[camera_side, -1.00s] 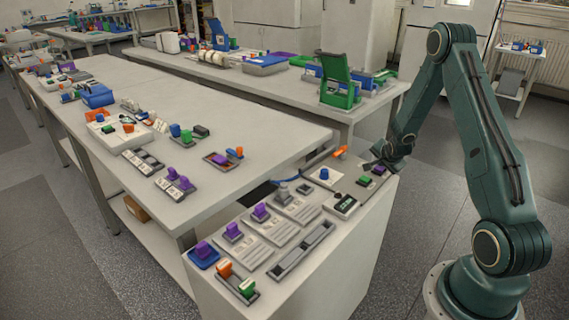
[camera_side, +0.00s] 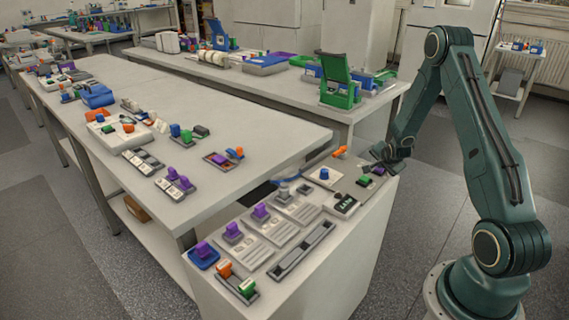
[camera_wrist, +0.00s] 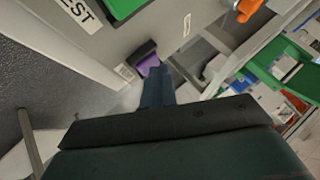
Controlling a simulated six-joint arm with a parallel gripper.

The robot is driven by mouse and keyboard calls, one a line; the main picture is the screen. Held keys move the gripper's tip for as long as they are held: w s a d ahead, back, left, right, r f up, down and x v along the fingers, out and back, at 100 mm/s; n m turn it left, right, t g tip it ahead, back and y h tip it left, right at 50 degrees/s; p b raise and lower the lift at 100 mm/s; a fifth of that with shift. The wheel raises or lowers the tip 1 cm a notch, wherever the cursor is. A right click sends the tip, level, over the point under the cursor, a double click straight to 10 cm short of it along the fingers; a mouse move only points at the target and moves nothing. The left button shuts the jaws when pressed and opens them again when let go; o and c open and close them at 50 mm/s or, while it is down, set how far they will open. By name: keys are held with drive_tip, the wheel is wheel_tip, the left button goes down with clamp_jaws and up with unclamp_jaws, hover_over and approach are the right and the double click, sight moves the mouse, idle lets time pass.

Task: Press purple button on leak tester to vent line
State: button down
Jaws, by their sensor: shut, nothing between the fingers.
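The leak tester (camera_side: 353,178) sits at the far right end of the near white bench. It has a green button (camera_side: 363,181) and a purple button (camera_side: 379,171) beside it. My gripper (camera_side: 376,162) is shut and empty, with its fingertips right at the purple button and partly covering it. In the wrist view the shut fingertips (camera_wrist: 154,74) meet the lower edge of the purple button (camera_wrist: 148,62). I cannot tell for certain whether they touch it or press it down. The green button (camera_wrist: 124,7) shows at the top of the wrist view, beside a label ending in "EST".
A panel with a blue knob (camera_side: 324,174), an orange part (camera_side: 340,151) and a small display device (camera_side: 344,204) stand close by. Purple-knobbed panels and a grey slotted tray (camera_side: 302,250) fill the bench's front. Open floor lies to the right.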

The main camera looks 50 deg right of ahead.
sight(379, 171)
drive_tip(key=shift+r, duration=0.1)
idle(0.4)
drive_tip(key=shift+r, duration=0.8)
drive_tip(key=shift+r, duration=0.15)
drive_tip(key=shift+r, duration=2.3)
